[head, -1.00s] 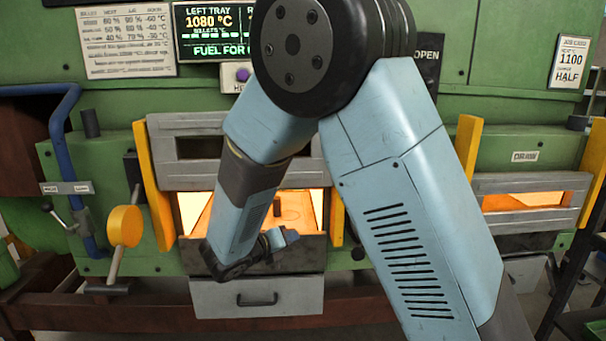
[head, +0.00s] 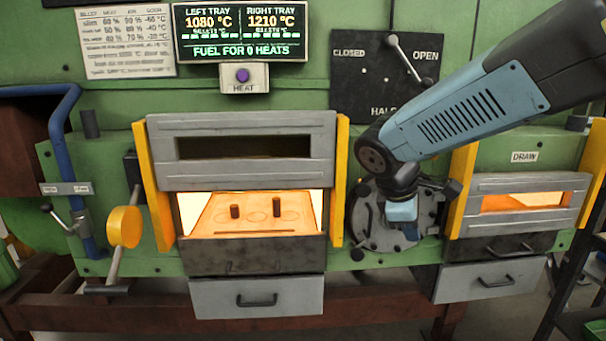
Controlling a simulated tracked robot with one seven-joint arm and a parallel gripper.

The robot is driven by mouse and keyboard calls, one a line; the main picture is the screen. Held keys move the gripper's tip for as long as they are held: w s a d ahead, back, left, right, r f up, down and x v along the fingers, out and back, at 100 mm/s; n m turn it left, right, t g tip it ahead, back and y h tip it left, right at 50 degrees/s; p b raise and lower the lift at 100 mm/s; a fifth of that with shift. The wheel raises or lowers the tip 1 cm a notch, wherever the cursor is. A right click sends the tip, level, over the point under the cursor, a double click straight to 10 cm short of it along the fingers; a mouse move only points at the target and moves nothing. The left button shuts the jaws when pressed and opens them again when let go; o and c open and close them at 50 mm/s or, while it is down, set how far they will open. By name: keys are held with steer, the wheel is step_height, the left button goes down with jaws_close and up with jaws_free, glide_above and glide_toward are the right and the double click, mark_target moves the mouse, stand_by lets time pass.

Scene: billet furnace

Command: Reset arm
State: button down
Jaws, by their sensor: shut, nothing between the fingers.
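My arm reaches in from the upper right, and its wrist bends down in front of the round grey metal fitting (head: 372,236) between the two furnace openings. My gripper (head: 402,228) is at the end of the wrist, small in view, shut and empty. I cannot tell if it touches the fitting. The left furnace opening shows a glowing tray (head: 225,222) with two dark upright billets, the left billet (head: 235,211) and the right billet (head: 276,207). The arm stands clear of that opening.
The left door (head: 240,124) is raised between yellow guides; the right door (head: 525,184) leaves a glowing gap. A lever (head: 410,58) sits on the CLOSED/HALF/OPEN plate. A yellow-knobbed handle (head: 124,227) stands at left. Above are the display (head: 240,32) and HEAT button (head: 242,75).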

steer(key=s+d+r+m+t+y, duration=0.2)
steer(key=s+r+m+y, duration=0.2)
steer(key=s+m, duration=0.7)
steer(key=shift+r+m+t+y, duration=0.35)
steer(key=shift+r+m, duration=0.45)
steer(key=shift+m, duration=0.4)
steer(key=shift+w, duration=0.1)
